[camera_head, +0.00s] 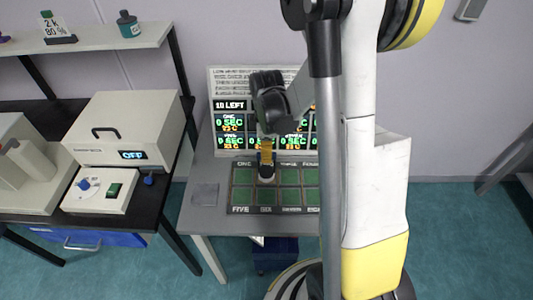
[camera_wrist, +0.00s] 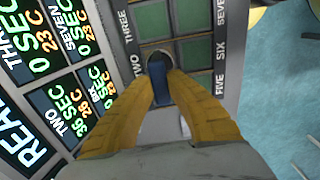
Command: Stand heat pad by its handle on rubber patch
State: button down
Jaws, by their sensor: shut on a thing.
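My gripper (camera_head: 266,148) reaches down over the back row of a dark panel. In the wrist view its two yellow fingers (camera_wrist: 160,85) are shut on the blue handle (camera_wrist: 161,92) of the heat pad. The pad's dark, rounded part (camera_head: 266,172) is at the square labelled TWO and hides most of it. I cannot tell whether its underside touches. Green rubber patches (camera_head: 290,177) fill the labelled squares; neighbouring patches also show in the wrist view (camera_wrist: 197,53).
A readout board (camera_head: 229,104) stands close behind the panel; its TWO field appears to read 36 SEC. A flat grey square (camera_head: 205,195) lies left of the panel. A beige device showing OFF (camera_head: 133,155) stands on the dark left table. A shelf (camera_head: 100,38) is above it.

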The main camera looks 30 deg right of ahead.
jog(key=shift+f, duration=0.1)
jog(key=c, duration=1.4)
grip_release()
notch_tip(320, 180, up, 12)
jog(key=shift+r, duration=0.1)
